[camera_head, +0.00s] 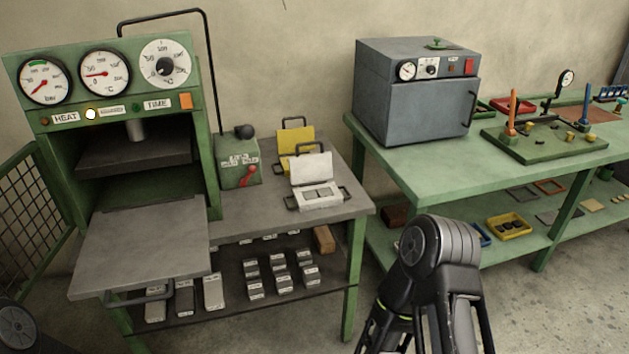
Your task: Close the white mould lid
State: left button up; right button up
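The white mould (320,197) sits on the grey-topped bench right of the press. Its white lid (312,168) stands open, tilted up at the back of the base, and the shallow cavities in the base are exposed. Dark handles stick out at the sides of the base. Black links of my own arm rise at the bottom, right of the middle, well in front of the mould and apart from it. A small dark part shows in the bottom left corner. Neither gripper's fingers can be seen.
A yellow mould (296,141) with its lid up stands just behind the white one. A green box with a red lever (239,163) is to the left. The green press (211,130) has its grey platen (140,240) out. A grey oven (418,95) stands on the right bench.

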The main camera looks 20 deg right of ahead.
aim_at(316, 166)
jog(key=i+l, duration=0.1)
jog(key=l, duration=0.25)
jog(key=i+l, duration=0.15)
jog(key=l, duration=0.2)
jog(key=i+l, duration=0.1)
jog(key=l, duration=0.3)
jog(key=i+l, duration=0.1)
jog(key=l, duration=0.25)
jog(key=u, duration=1.25)
